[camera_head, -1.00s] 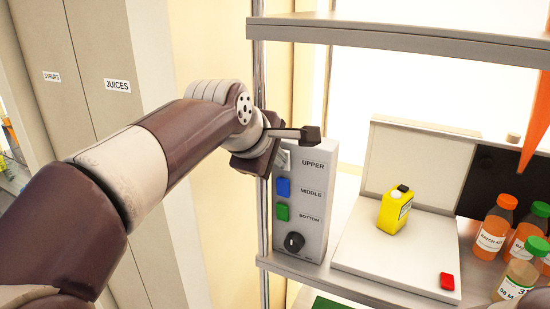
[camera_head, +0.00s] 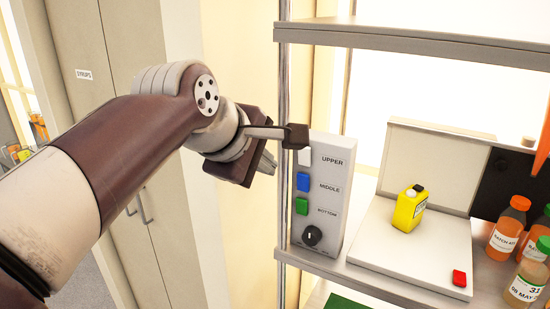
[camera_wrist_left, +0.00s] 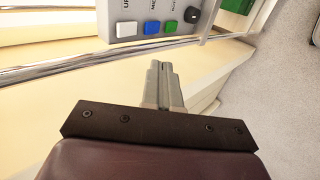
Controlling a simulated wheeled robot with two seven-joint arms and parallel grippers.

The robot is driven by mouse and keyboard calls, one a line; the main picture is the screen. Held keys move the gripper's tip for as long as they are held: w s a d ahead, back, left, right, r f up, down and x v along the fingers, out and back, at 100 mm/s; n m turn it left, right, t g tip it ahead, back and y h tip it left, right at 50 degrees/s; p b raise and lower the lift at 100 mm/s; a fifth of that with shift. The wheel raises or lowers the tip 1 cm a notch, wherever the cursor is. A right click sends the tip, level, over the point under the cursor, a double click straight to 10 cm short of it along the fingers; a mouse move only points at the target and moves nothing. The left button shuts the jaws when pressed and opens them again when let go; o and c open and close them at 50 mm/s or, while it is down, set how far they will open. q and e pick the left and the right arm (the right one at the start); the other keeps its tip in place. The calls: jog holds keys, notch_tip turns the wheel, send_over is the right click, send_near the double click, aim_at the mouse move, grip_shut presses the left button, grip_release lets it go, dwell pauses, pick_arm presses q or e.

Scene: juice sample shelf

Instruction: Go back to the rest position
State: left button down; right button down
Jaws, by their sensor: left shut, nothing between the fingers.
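My left gripper (camera_head: 268,161) is in the head view, in front of and just left of the shelf's post, apart from the control box (camera_head: 328,200). Its fingers are shut and empty. In the left wrist view my left gripper (camera_wrist_left: 157,64) points toward the shelf edge, with the box's buttons beyond its tips. The box has a white, a blue (camera_head: 303,181) and a green button (camera_head: 301,205), labelled UPPER, MIDDLE and BOTTOM, and a black knob (camera_head: 312,235). The white button is partly hidden by my wrist's dark bracket. My right gripper is not in view.
A yellow bottle (camera_head: 409,209) stands on a white device (camera_head: 385,245) with a red button (camera_head: 459,278). A metal post (camera_head: 283,100) and upper shelf (camera_head: 420,38) border the area. Tall cabinets (camera_head: 150,60) stand behind my arm.

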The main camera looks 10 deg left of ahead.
pick_arm(q)
notch_tip(320, 180, down, 19)
jog(key=s+a+m+g+y, duration=0.1)
jog(key=a+m+g+y, duration=0.15)
jog(key=m, duration=0.95)
jog(key=s+a+f+m+g, duration=0.1)
jog(key=s+f+g, duration=0.1)
jog(key=s+f, duration=0.4)
jog(key=s+a+f+m+g, duration=0.2)
jog(key=s+f, duration=0.3)
jog(key=f, duration=0.6)
jog(key=shift+s+a+f+g, duration=0.2)
jog(key=shift+s+g, duration=0.2)
jog(key=shift+g, duration=0.15)
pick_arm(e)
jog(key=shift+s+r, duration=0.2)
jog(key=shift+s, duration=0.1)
pick_arm(q)
jog(key=shift+w, duration=0.2)
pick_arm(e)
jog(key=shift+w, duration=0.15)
pick_arm(q)
jog(key=shift+s, duration=0.15)
